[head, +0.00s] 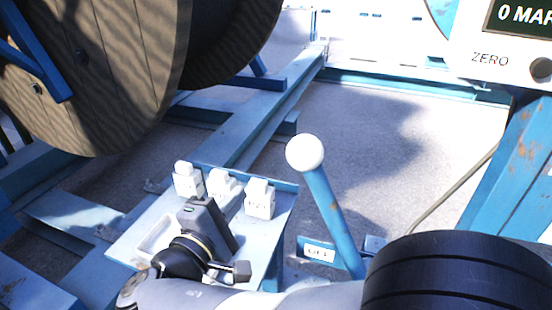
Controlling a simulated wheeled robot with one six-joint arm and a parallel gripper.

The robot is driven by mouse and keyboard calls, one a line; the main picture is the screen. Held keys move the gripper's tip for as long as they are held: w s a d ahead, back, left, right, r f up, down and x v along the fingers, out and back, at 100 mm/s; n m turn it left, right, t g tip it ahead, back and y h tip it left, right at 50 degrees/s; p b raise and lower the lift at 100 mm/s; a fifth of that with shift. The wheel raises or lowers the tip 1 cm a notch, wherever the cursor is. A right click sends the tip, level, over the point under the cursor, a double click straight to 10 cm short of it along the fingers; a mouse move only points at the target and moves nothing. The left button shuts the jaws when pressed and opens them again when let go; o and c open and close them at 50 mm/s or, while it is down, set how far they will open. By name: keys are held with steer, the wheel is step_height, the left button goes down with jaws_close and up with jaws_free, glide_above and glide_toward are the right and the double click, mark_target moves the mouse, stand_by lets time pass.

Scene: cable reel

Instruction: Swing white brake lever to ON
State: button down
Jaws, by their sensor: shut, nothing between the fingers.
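The brake lever (329,207) is a blue bar with a white ball knob (305,152) on top. It stands right of centre in the head view, leaning up and to the left. A small white label (318,252) beside its lower part seems to read OFF. The lever's foot is partly hidden by my arm. My gripper (213,228), a dark block with a small green light, is left of the lever and apart from it in the picture. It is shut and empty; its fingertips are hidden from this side.
A pale tray (128,248) with several white labelled blocks (260,199) lies around my gripper. A large wooden reel (100,80) stands upper left. Blue frame beams (250,130) run behind. A white panel marked ZERO (490,58) is upper right. Open grey floor (360,115) lies beyond the lever.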

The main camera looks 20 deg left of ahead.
steer(key=shift+s+a+r, duration=0.1)
steer(key=shift+a, duration=0.1)
steer(key=w+d+r+p, duration=0.1)
steer(key=w+d, duration=0.4)
steer(key=w, duration=0.5)
steer(key=shift+w+d+r, duration=0.15)
steer(key=shift+d+r, duration=0.05)
steer(key=shift+d, duration=0.05)
stand_by(0.4)
